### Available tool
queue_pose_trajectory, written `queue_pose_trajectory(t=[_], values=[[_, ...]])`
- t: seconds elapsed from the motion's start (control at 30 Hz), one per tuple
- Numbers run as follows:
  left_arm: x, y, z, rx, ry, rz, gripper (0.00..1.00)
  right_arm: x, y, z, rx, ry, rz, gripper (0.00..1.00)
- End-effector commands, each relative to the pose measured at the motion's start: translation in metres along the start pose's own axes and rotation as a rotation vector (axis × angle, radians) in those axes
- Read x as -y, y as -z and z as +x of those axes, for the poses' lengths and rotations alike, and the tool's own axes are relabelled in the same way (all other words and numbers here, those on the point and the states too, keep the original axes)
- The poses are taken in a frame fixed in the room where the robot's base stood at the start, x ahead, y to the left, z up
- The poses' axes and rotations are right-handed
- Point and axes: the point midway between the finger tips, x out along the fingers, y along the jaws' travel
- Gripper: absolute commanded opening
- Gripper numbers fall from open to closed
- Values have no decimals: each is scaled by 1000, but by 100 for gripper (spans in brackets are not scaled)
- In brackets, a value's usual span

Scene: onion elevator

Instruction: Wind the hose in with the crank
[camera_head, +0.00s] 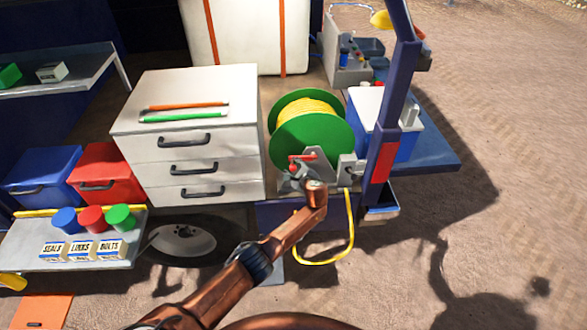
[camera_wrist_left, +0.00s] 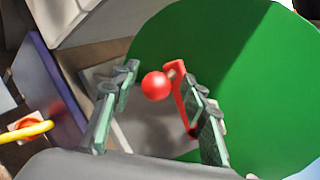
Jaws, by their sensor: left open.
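The hose reel has green discs (camera_head: 333,140) with yellow hose (camera_head: 303,108) wound between them. A length of yellow hose hangs from the right side in a loop (camera_head: 351,225). The red crank shows partly at the reel's front in the head view (camera_head: 295,160), largely covered by my gripper. In the left wrist view the crank has a red arm (camera_wrist_left: 178,90) and a round red knob (camera_wrist_left: 155,86). My left gripper (camera_head: 300,176) is open, its fingers (camera_wrist_left: 160,78) on either side of the knob with gaps visible. Whether the knob lies fully between the pads I cannot tell. My right gripper is not seen.
A white drawer cabinet (camera_head: 190,145) with two pencils stands left of the reel. A blue post (camera_head: 393,100) and a blue-and-white box (camera_head: 375,110) stand close on the right. A grey shelf (camera_head: 80,256) with cups is lower left. Open ground lies right.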

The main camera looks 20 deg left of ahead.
Motion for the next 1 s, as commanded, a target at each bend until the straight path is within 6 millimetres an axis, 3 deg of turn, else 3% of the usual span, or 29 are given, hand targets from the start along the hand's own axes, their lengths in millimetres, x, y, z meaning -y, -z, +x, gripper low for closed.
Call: queue_pose_trajectory(t=[0.27, 0.73, 1.0], values=[[0, 2, -18, -3, 3, -1, 41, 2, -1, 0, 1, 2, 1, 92], [0, 1, -97, -3, 1, -2, 41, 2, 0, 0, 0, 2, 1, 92], [0, 0, -119, 0, -1, 0, 41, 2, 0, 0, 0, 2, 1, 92]])
